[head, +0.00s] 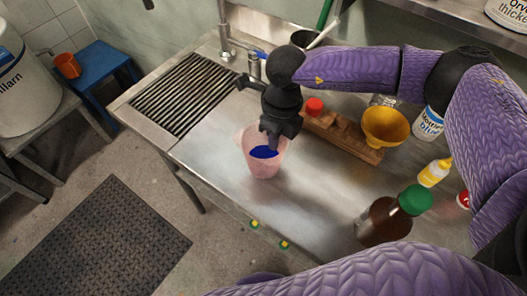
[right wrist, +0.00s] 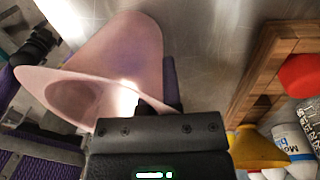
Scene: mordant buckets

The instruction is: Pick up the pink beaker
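The pink beaker (head: 264,166) stands upright on the steel counter near its front edge, with dark blue showing inside. In the right wrist view the beaker (right wrist: 142,50) fills the upper left, its mouth facing lower left. My right gripper (head: 268,138) points down at the beaker's rim from its far right side. In the wrist view one dark finger lies close along the beaker's right side; the other finger is hidden. I cannot tell whether the fingers press on the beaker. My left gripper does not show clearly in either view.
A wooden rack (head: 345,136) with a red-capped item and a yellow funnel (head: 386,126) stands right of the beaker. A brown bottle with a green cap (head: 414,199) stands at front right. The ribbed drain (head: 186,95) is at left. Bare counter lies between beaker and bottle.

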